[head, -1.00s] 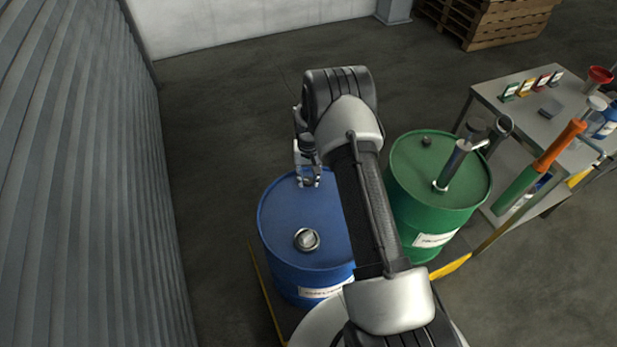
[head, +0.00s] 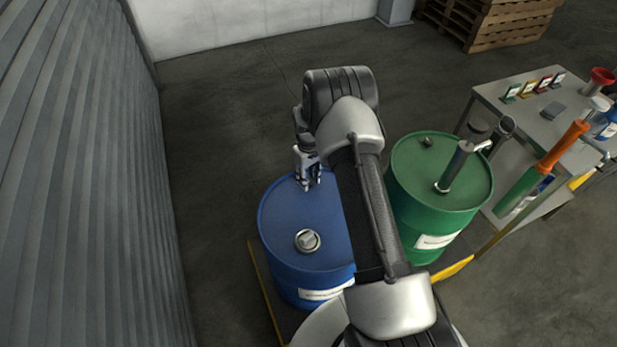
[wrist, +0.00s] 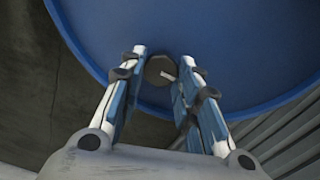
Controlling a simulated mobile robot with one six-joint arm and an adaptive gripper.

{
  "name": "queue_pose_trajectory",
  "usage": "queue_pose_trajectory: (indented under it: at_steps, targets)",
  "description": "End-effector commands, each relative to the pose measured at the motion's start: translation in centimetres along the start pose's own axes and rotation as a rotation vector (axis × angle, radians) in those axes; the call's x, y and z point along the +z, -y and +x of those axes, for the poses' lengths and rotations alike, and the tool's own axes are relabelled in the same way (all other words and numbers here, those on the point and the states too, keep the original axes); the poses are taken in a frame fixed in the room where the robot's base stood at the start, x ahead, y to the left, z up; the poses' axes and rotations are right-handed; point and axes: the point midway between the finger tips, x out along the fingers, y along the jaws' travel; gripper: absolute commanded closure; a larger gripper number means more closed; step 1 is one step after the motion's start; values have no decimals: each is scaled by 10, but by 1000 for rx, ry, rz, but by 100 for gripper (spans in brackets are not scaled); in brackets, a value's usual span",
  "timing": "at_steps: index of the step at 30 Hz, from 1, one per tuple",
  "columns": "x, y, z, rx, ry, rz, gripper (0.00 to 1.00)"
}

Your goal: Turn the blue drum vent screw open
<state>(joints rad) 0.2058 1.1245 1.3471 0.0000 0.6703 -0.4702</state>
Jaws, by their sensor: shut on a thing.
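The blue drum (head: 285,215) stands upright left of my arm, and its top fills much of the wrist view (wrist: 250,50). The vent screw (wrist: 160,70) is a small dark grey round cap with a light mark, near the drum's rim in the wrist view. My gripper (head: 310,184) points down at the far edge of the drum top. In the wrist view its two fingers (wrist: 163,64) stand on either side of the vent screw, shut on it. In the head view the fingers hide the screw.
A larger silver bung (head: 307,241) sits on the near part of the blue top. A green drum (head: 415,175) with a pump tube (head: 455,165) stands close right of my arm. A corrugated wall (head: 90,190) is at left, a metal table (head: 520,115) at right.

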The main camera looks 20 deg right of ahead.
Motion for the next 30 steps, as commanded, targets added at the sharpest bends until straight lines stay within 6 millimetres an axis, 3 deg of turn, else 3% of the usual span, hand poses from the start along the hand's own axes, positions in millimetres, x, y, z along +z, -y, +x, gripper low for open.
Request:
queue_pose_trajectory:
  at_steps: [13,14,15,22,30]
  targets:
    - [0,0,0,0,0,-12,94]
    - [0,0,0,0,0,-12,68]
    - [0,0,0,0,0,-11,66]
    - [0,0,0,0,0,-10,50]
    - [0,0,0,0,0,-10,49]
